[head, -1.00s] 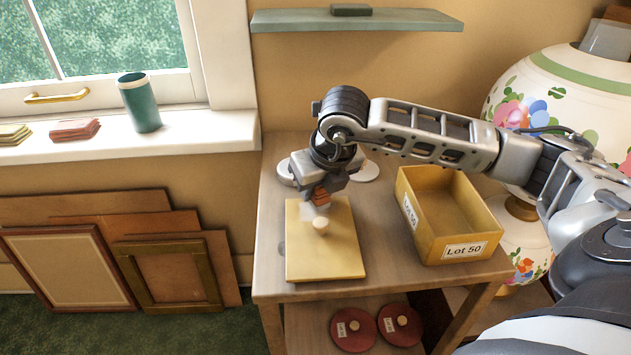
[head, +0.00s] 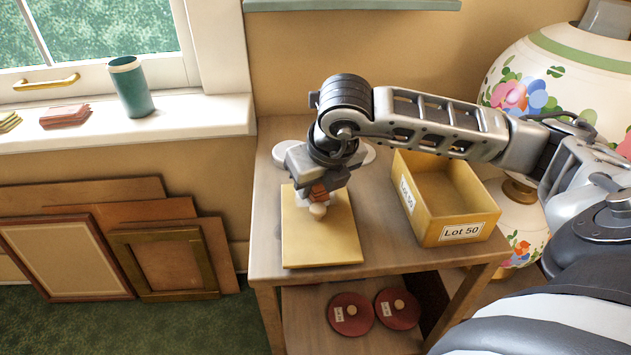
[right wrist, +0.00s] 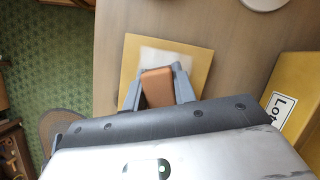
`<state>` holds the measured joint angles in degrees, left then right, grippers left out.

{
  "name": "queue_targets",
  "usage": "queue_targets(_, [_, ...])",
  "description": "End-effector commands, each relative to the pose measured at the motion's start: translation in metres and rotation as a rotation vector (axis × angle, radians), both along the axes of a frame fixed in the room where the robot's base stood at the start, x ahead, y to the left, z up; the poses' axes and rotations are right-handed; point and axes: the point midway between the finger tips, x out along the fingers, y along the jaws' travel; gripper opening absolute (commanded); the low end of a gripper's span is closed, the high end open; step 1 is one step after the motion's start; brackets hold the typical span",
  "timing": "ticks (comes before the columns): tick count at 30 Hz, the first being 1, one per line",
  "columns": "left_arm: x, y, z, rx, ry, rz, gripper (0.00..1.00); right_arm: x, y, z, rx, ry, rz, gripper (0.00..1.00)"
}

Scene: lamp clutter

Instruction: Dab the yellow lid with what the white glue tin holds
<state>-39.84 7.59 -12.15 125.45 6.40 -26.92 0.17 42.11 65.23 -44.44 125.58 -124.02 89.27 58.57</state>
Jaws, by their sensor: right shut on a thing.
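The yellow lid (head: 340,245), a square plate with a pale round knob (head: 318,211), lies flat on the small wooden table. My right gripper (head: 320,193) is shut on an orange-brown block-like handle (head: 319,192), low over the lid just behind the knob. The handle also shows between the fingers in the right wrist view (right wrist: 157,88). A whitish patch (right wrist: 163,57) shows beyond it on the lid; I cannot tell whether it is glue or the tool's tip. Two white round things (head: 283,154) stand behind the gripper, partly hidden; I cannot tell which is the glue tin.
An open yellow box (head: 445,205) labelled Lot 50 stands right of the lid. A large flowered lamp (head: 545,85) stands at the right. Two red discs (head: 351,314) lie on the lower shelf. Framed panels (head: 165,260) lean on the wall at left.

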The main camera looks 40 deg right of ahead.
Motion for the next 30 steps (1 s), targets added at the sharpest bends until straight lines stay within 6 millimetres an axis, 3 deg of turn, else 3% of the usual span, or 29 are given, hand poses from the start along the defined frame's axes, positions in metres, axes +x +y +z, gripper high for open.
queue_targets(18, [0.0,0.0,0.032,0.0,0.0,0.0,0.36,0.001,0.0,0.057,0.001,-0.003,-0.001,0.0])
queue_targets(30, [0.0,0.0,0.033,0.0,0.0,0.0,0.36,0.0,0.0,0.061,0.0,-0.002,0.0,0.0])
